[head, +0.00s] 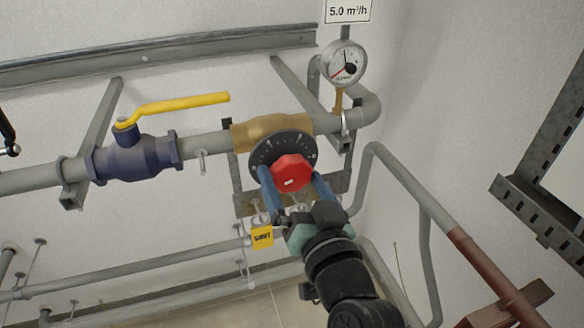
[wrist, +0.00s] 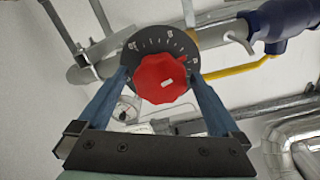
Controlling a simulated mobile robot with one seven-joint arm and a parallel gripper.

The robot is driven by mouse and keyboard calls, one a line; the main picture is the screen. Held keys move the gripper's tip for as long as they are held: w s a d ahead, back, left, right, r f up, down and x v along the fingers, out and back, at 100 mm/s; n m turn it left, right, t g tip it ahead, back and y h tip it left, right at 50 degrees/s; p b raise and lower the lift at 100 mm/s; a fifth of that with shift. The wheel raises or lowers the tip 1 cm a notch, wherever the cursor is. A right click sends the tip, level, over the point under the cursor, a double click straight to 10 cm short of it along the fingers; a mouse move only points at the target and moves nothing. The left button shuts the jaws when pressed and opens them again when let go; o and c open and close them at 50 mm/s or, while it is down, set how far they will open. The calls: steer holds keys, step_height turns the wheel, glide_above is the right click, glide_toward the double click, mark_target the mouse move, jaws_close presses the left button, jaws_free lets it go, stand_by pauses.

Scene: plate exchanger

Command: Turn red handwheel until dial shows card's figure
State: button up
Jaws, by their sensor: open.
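The red handwheel (head: 292,173) sits on a dark round scale plate (head: 268,151) on the brass valve body (head: 258,133). In the wrist view the handwheel (wrist: 164,78) is between the two blue fingers. My gripper (head: 295,184) is open, its fingers on either side of the wheel; whether they touch it I cannot tell. The round white dial (head: 344,63) is above right of the valve; its dark needle points up, and a red mark lies at its lower left. The card (head: 348,11) above the dial reads 5.0 m³/h. The dial's figures are too small to read.
A blue valve (head: 133,158) with a yellow lever (head: 178,106) is on the pipe to the left. A yellow tag (head: 262,237) hangs just left of my gripper. Grey pipes run below, and a bracket (head: 540,222) juts out at right.

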steer(key=shift+w+a, duration=0.2)
steer(key=shift+w, duration=0.2)
steer(key=c, duration=1.2)
steer(key=shift+f+n+b, duration=0.15)
steer(key=shift+n+b, duration=0.15)
steer(key=shift+b, duration=0.15)
